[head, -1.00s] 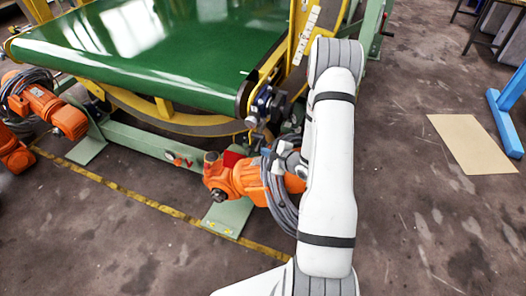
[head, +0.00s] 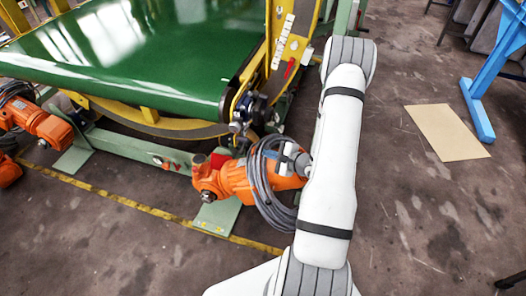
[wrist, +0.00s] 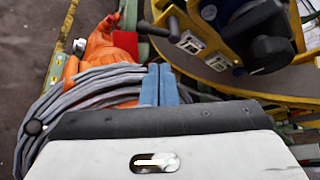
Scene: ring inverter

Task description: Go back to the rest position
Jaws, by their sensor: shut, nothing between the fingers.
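My gripper (wrist: 159,70) shows in the wrist view as two blue-grey fingers side by side, shut with nothing between them. They point toward the machine, beside an orange motor (wrist: 105,45) and its bundle of grey cable (wrist: 60,105). I cannot tell whether they touch anything. In the head view my white arm (head: 330,180) reaches up and bends at the top, and it hides most of the gripper area. The orange motor also shows in the head view (head: 235,180), just left of my arm.
The ring inverter with its green belt (head: 140,50) and yellow ring (head: 150,122) fills the upper left. Another orange motor (head: 45,125) stands at the far left. A tan sheet (head: 447,132) lies on the floor near a blue stand (head: 480,105). Floor at the right is mostly clear.

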